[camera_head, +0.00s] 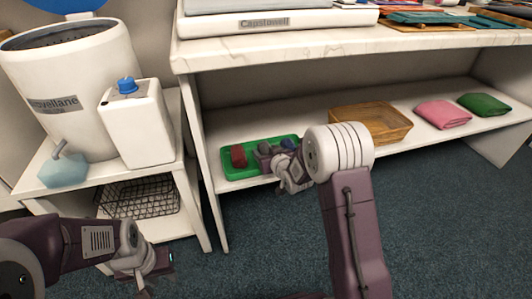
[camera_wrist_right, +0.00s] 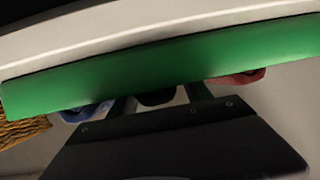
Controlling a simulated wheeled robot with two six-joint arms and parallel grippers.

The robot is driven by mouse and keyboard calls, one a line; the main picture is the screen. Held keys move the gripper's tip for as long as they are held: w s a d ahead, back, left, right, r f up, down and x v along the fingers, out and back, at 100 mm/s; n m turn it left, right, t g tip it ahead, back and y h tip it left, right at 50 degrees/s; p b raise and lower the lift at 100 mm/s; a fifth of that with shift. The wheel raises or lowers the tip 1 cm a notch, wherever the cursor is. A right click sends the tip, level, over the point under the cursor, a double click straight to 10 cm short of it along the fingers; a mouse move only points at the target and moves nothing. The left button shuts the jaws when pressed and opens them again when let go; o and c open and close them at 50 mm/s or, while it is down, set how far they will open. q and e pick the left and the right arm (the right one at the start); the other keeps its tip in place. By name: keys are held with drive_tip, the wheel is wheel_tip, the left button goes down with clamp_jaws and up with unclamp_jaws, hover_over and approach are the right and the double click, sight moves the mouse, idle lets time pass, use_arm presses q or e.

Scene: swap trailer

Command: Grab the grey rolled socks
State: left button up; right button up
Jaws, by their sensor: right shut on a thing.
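The grey rolled socks (camera_head: 264,147) are in the green tray (camera_head: 233,174) on the lower shelf, between the red rolled socks (camera_head: 238,156) and the blue rolled socks (camera_head: 289,143). My right gripper (camera_head: 272,157) reaches into the tray and is shut on the grey socks, which it partly hides. In the right wrist view a dark piece of the socks (camera_wrist_right: 156,98) shows between the fingers, below the green tray wall (camera_wrist_right: 150,72). My left gripper (camera_head: 160,268) hangs low at the left, away from the tray; its fingers are too unclear to judge.
A wicker basket (camera_head: 375,126), a pink folded cloth (camera_head: 443,114) and a green folded cloth (camera_head: 485,104) lie farther right on the shelf. The counter (camera_head: 350,40) overhangs it. At left, a small stand holds a white jug (camera_head: 137,125) above a wire basket (camera_head: 140,197).

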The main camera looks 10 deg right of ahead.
sight(267, 148)
drive_tip(key=r+p, duration=0.4)
drive_tip(key=r, duration=0.1)
drive_tip(key=shift+s+d+r, duration=0.1)
drive_tip(key=shift+s, duration=0.15)
drive_tip(key=d+r+p+v, duration=0.1)
drive_tip(key=p+v, duration=0.3)
drive_tip(key=v, duration=0.8)
drive_tip(key=shift+d+p, duration=0.35)
drive_tip(key=shift+w+r, duration=0.1)
